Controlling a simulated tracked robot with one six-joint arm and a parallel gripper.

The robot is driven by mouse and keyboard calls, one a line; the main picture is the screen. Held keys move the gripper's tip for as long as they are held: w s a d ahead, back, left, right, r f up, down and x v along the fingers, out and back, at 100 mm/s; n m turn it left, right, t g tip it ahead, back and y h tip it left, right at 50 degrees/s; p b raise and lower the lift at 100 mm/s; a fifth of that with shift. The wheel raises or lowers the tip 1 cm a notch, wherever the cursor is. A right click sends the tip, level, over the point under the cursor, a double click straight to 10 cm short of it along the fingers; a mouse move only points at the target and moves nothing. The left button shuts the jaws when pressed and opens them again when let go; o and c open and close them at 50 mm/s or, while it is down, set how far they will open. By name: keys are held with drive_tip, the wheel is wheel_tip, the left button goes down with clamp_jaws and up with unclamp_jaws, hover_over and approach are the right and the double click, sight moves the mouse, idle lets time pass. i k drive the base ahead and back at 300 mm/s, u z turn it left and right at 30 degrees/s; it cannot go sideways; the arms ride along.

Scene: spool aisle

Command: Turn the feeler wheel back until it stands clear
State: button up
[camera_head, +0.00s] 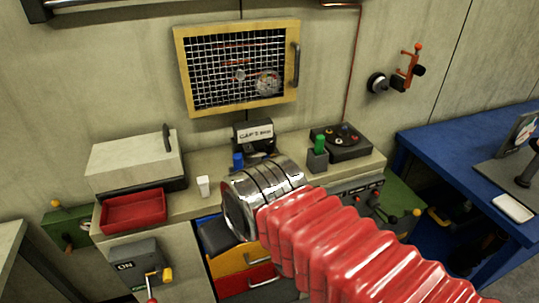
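A small black wheel with a pale face (377,83) sits on the back wall at the upper right. It is beside an orange-red bracket (408,68) with dark knobs. It may be the feeler wheel, but I cannot tell for certain, nor whether it touches the bracket. My arm reaches in from the lower right, with red bellows and a chrome wrist over the bench front. My gripper's fingers do not show; the wrist is well to the left of and below the wheel.
A bench (365,165) carries a red tray (134,211), a white cup (203,186), a green-topped holder (318,153) and a black dial unit (342,142). A yellow-framed mesh door (184,72) hangs above. A lever box (136,262) marked ON is lower left. A blue table (440,137) stands right.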

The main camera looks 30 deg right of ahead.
sight(270, 145)
drive_tip(key=u, duration=0.75)
drive_tip(key=k, duration=0.7)
drive_tip(key=z, duration=1.15)
drive_tip(key=i, duration=1)
drive_tip(key=z, duration=0.05)
